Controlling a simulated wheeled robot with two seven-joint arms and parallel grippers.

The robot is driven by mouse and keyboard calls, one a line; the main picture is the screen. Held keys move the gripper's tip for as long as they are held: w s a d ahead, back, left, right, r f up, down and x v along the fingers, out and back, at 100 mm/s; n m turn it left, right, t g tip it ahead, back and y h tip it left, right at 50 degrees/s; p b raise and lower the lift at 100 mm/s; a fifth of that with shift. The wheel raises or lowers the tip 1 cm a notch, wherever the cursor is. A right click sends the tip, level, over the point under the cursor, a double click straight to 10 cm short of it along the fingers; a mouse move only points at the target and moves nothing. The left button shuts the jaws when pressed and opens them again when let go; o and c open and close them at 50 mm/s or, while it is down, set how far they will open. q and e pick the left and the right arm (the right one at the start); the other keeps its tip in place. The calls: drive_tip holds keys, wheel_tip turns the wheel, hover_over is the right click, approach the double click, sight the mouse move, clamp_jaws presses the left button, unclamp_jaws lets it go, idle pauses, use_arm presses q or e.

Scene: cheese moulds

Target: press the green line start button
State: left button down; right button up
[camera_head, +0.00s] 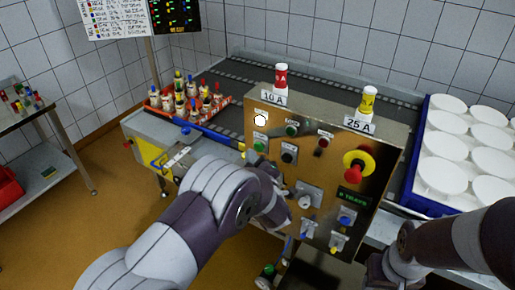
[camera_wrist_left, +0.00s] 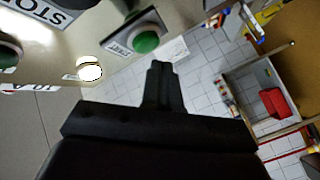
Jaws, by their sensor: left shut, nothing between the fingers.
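The green START button (camera_head: 260,145) is at the upper left of the metal control panel (camera_head: 320,170), under a white lamp (camera_head: 260,119). In the left wrist view the green START button (camera_wrist_left: 147,41) has a pale collar and a label reading START. My left gripper (camera_wrist_left: 160,68) is shut and empty, its tips pointing toward the button and showing just below it in that view. I cannot tell whether they touch it. In the head view my left arm (camera_head: 215,200) reaches to the panel's lower left, and its fingertips are not clear.
A black button (camera_head: 289,156) sits right of the green one, and a red emergency stop (camera_head: 353,173) on yellow is further right. A blue crate (camera_head: 412,180) of white moulds is at right. My right arm (camera_head: 450,245) is lower right.

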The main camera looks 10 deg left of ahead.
use_arm(q)
drive_tip(key=shift+w+d+b, duration=0.15)
drive_tip(key=shift+w+b, duration=0.2)
drive_tip(key=shift+w, duration=0.05)
